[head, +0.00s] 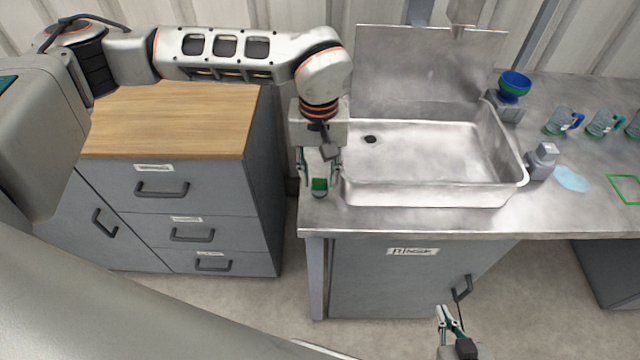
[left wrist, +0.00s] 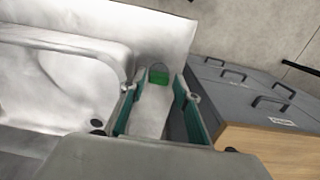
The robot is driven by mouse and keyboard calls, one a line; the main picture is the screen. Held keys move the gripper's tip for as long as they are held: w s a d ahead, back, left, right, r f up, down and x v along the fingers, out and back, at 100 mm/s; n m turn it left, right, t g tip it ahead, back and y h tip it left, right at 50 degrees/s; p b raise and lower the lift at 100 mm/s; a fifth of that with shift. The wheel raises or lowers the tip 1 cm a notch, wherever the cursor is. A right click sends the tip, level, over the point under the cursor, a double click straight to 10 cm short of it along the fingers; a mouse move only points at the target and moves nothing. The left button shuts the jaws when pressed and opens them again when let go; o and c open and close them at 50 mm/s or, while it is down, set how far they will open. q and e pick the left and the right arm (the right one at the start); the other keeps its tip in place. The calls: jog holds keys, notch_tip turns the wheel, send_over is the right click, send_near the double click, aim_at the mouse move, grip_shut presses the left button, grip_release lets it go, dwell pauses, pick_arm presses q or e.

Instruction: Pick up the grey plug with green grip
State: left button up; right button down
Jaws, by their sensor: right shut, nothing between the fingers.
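The grey plug with green grip (head: 319,187) stands on the metal counter, left of the sink's front left corner. It also shows in the left wrist view (left wrist: 158,76), just beyond the fingertips and roughly centred between them. My left gripper (head: 320,176) points down over the plug, its fingers apart with nothing held. In the left wrist view the open fingers (left wrist: 155,85) flank the view towards the plug. Whether they touch it I cannot tell. My right gripper (head: 445,312) is shut and empty, low in front of the counter's cabinet.
The sink basin (head: 430,190) has a raised rim close beside my left gripper. A wooden-topped drawer cabinet (head: 165,110) stands to the left, across a gap. A blue and green bowl (head: 514,84), glass mugs (head: 560,122) and a grey dispenser (head: 542,160) are on the right counter.

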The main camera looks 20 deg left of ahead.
aim_at(319, 181)
pick_arm(q)
notch_tip(319, 181, down, 3)
jog(key=shift+w+f, duration=0.1)
jog(key=c, duration=0.5)
